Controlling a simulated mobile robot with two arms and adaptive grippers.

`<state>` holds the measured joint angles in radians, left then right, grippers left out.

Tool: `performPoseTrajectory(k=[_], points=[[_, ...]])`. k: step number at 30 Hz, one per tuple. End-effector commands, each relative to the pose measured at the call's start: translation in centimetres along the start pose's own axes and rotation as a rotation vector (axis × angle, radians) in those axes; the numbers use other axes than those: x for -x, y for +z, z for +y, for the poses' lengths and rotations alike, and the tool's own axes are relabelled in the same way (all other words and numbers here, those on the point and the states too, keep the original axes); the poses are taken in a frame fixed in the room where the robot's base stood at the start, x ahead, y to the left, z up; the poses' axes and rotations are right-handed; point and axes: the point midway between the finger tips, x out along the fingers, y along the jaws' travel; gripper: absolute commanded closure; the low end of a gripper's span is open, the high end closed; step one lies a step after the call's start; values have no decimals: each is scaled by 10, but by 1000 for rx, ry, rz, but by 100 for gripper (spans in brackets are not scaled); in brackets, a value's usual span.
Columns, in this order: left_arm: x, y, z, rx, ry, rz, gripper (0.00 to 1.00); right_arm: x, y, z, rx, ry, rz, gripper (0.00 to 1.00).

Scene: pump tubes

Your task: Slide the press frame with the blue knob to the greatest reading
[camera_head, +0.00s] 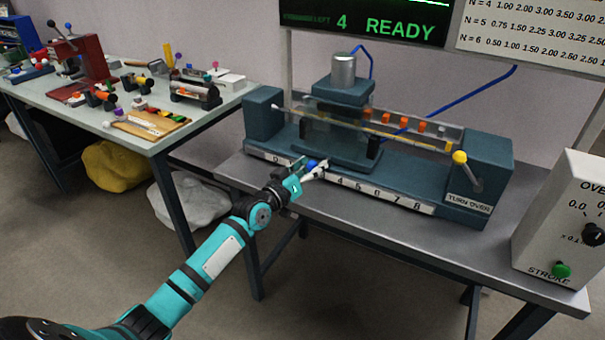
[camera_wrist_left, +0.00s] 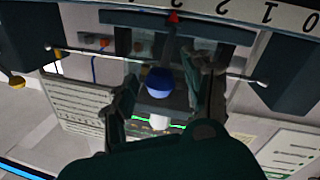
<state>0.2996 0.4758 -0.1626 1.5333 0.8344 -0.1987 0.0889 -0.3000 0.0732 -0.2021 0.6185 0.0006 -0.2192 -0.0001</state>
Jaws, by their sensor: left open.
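The press frame (camera_head: 341,90) is a dark teal block with a silver cylinder on top, straddling a clear tube on the teal bench rig. A red pointer (camera_wrist_left: 173,17) shows by the scale. My right gripper is not in view.
A yellow-ended lever (camera_head: 460,158) stands at the rig's right end post. A white box with a green button (camera_head: 561,270) is at far right. A screen (camera_head: 365,22) reads "4 READY". A cluttered table (camera_head: 130,100) is left.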

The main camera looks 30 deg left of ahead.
Motion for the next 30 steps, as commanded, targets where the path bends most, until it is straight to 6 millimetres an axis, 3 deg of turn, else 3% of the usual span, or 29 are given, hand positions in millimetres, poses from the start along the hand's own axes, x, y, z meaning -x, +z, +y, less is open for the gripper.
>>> performPoseTrajectory(k=[15,21,30], points=[[98,1,-1,-2,-2,-4,49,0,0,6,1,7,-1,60],[114,0,0,-1,-1,-1,49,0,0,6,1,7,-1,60],[116,0,0,-1,0,-1,49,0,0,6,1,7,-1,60]])
